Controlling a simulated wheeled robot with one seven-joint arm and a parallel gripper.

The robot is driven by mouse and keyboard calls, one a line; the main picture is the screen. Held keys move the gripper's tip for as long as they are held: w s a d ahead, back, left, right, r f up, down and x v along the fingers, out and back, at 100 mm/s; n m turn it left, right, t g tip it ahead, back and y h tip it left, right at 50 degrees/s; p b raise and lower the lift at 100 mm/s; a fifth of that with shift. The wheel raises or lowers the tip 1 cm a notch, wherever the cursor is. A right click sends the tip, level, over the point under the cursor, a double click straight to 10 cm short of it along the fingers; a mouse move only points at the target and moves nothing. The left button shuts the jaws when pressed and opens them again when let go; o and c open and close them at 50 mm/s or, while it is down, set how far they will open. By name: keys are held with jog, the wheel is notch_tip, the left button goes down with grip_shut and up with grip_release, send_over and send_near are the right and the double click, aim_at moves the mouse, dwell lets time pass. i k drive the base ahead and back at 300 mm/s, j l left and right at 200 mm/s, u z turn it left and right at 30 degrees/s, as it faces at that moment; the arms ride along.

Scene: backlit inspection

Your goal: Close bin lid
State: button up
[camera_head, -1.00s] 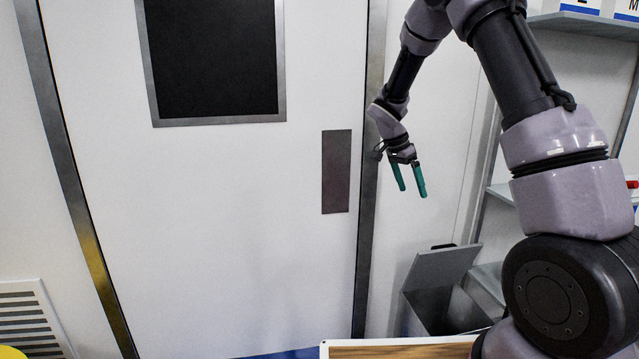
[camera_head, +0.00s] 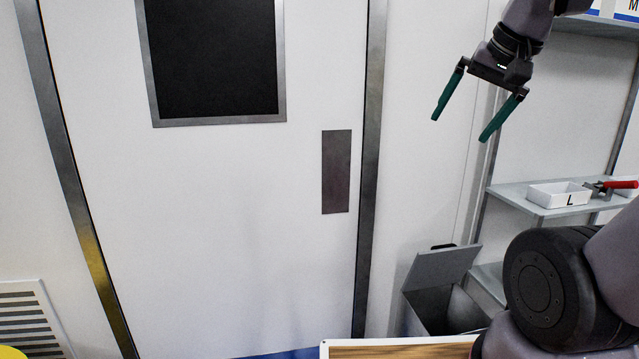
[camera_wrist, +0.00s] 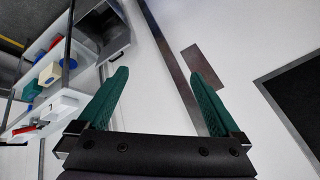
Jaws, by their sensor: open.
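The grey bin (camera_head: 430,308) stands low by the wall, right of the door, with its front partly hidden behind a wooden-topped surface. Its lid (camera_head: 442,267) is raised and tilted back, and the dark inside shows. My gripper (camera_head: 459,117) is open and empty, with green fingers well apart. It is high above the bin and not touching it. In the wrist view the open fingers (camera_wrist: 157,95) show with nothing between them. A grey box-like shape with a dark inside, likely the bin (camera_wrist: 108,30), shows at the top left there.
A white door (camera_head: 230,220) with a dark window fills the left. Shelves (camera_head: 545,205) at the right hold a white tray marked L (camera_head: 558,195) and a red-handled tool (camera_head: 612,185). A wood-topped surface (camera_head: 400,350) lies at the bottom. The space between gripper and bin is clear.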

aim_at(445, 266)
jog(key=k+j, duration=0.15)
jog(key=k, duration=0.2)
jog(key=k+j+z, duration=0.15)
jog(key=k+z, duration=0.15)
jog(key=k, duration=0.2)
jog(key=k+z, duration=0.35)
jog(key=i+j+z, duration=0.2)
jog(key=i+j, duration=0.8)
jog(key=i, duration=0.1)
